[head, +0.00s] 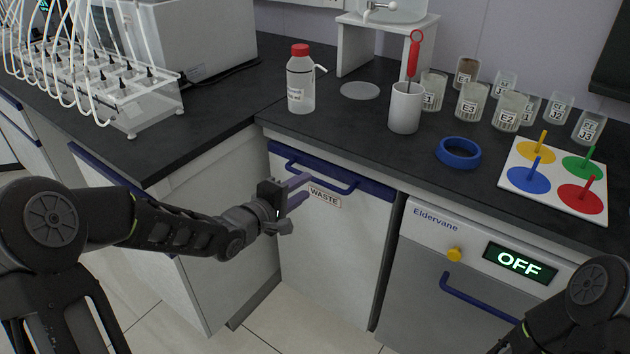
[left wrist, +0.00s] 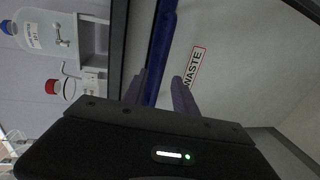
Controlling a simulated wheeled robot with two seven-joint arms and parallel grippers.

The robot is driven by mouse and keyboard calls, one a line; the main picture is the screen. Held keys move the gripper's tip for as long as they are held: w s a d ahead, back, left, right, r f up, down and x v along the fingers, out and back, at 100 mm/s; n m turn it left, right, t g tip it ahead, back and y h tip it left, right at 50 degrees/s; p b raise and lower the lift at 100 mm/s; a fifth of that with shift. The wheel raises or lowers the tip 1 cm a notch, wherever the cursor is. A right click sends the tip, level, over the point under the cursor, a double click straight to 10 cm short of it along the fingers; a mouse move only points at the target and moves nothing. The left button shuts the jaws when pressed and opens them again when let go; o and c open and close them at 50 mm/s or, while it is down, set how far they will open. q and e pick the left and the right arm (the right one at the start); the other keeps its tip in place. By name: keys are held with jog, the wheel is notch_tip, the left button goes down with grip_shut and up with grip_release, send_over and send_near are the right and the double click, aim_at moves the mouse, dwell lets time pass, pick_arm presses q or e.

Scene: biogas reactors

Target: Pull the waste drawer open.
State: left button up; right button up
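The waste drawer (head: 330,235) has a pale front with a blue top band and a WASTE label (head: 325,197); its front sits flush under the counter. Its blue handle (head: 343,188) runs across the top of the front. My left gripper (head: 301,190) is at the handle's left part, fingers apart and pointing toward the front. In the left wrist view, the two fingers (left wrist: 160,95) stand apart with a blue bar (left wrist: 160,50) running between them; I cannot tell whether they touch it. My right arm shows at lower right, its gripper out of frame.
An Eldervane unit (head: 425,262) reading OFF, with its own blue handle (head: 480,300), stands right of the drawer. The dark counter (head: 330,125) above holds a red-capped bottle (head: 300,82), labelled beakers and a blue ring (head: 458,152). The tiled floor (head: 300,325) in front is clear.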

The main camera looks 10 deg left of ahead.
aim_at(315, 181)
pick_arm(q)
jog(key=x, duration=0.5)
jog(key=shift+w+d+f+b, duration=0.1)
jog(key=shift+w+f+b, duration=0.05)
jog(key=shift+w+b, duration=0.25)
jog(key=shift+c, duration=0.4)
grip_shut()
dwell(0.6)
